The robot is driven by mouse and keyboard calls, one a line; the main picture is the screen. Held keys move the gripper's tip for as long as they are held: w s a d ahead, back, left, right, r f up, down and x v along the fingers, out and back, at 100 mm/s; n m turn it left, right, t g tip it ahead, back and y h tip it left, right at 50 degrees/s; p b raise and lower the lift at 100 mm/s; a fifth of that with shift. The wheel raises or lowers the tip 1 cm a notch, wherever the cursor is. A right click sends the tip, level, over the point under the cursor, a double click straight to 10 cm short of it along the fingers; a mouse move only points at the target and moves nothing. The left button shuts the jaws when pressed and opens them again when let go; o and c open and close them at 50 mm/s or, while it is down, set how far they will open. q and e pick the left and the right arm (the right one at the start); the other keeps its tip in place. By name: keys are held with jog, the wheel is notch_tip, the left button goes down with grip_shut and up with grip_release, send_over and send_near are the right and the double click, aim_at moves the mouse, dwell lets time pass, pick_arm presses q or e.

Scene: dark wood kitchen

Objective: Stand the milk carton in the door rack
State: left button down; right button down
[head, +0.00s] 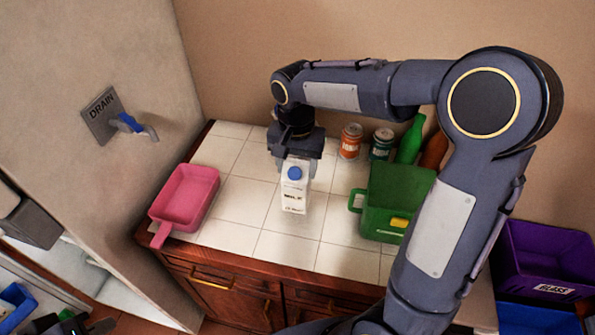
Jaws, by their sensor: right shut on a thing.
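The white milk carton (295,197) with a blue cap is upright over the tiled counter. My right gripper (294,160) reaches down from above and behind and is shut on the carton's upper part. I cannot tell whether the carton's base touches the tiles. My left gripper (85,327) shows only in part at the bottom left edge, far from the carton; its jaw opening is unclear. No door rack can be clearly made out; pale shelf-like surfaces (72,262) show at the lower left, partly hidden by the grey panel.
A pink tray (186,196) lies left on the counter. A green bin (385,205), two cans (350,141) and bottles (411,140) stand right. A purple crate (545,255) is far right. A grey panel (100,60) with a DRAIN sign and tap (133,125) rises left.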

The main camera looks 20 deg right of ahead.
jog(key=shift+w+d+f, duration=0.15)
jog(key=shift+w+f, duration=0.05)
jog(key=shift+f, duration=0.05)
jog(key=shift+w+f, duration=0.1)
jog(key=shift+f, duration=1.6)
jog(key=shift+f, duration=0.25)
jog(key=shift+c, duration=2.4)
grip_release()
jog(key=shift+d+r, duration=0.1)
